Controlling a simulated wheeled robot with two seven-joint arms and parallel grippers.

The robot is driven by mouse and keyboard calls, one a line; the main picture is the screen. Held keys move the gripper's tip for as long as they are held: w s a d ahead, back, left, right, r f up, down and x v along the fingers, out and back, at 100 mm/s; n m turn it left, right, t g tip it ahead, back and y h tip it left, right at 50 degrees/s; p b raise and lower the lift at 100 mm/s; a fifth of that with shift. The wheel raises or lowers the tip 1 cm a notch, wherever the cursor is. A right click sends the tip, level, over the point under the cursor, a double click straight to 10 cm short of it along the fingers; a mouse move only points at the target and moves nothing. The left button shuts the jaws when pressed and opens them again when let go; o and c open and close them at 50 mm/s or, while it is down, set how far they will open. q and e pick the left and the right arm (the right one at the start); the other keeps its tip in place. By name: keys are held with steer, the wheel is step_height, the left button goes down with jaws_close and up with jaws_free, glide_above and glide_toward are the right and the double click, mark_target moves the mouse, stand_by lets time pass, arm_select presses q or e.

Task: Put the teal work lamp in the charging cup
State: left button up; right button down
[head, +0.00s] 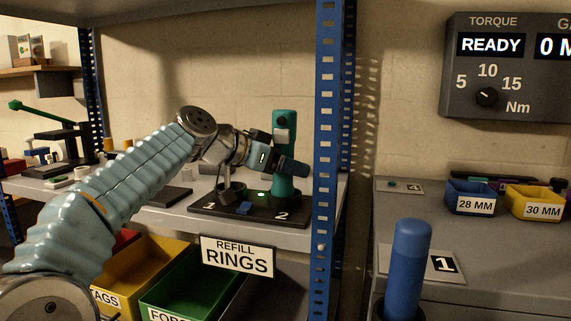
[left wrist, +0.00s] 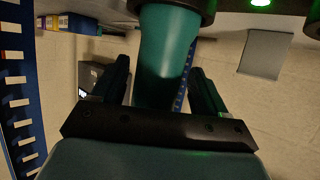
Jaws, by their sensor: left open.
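The teal work lamp (head: 284,128) stands upright at the spot marked 2 on a black base (head: 222,210) on the shelf. In the left wrist view the lamp's teal body (left wrist: 165,60) lies between the two fingers, its end at a black ring (left wrist: 180,8). My left gripper (head: 281,154) is open around the lamp's middle. Gaps show beside the body in the left wrist view, so it does not look clamped. A green light (head: 262,193) glows on the base. I cannot tell for sure which part is the charging cup. My right gripper is not in view.
A blue shelf post (head: 329,120) rises just right of the lamp. Yellow (head: 150,272) and green (head: 190,291) bins sit below the shelf. A blue cylinder (head: 405,270) stands at the front right, near small blue (head: 470,196) and yellow (head: 535,202) bins.

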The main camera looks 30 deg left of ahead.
arm_select(q)
steer(key=shift+r, duration=0.1)
steer(key=v, duration=1.2)
steer(key=shift+b, duration=0.35)
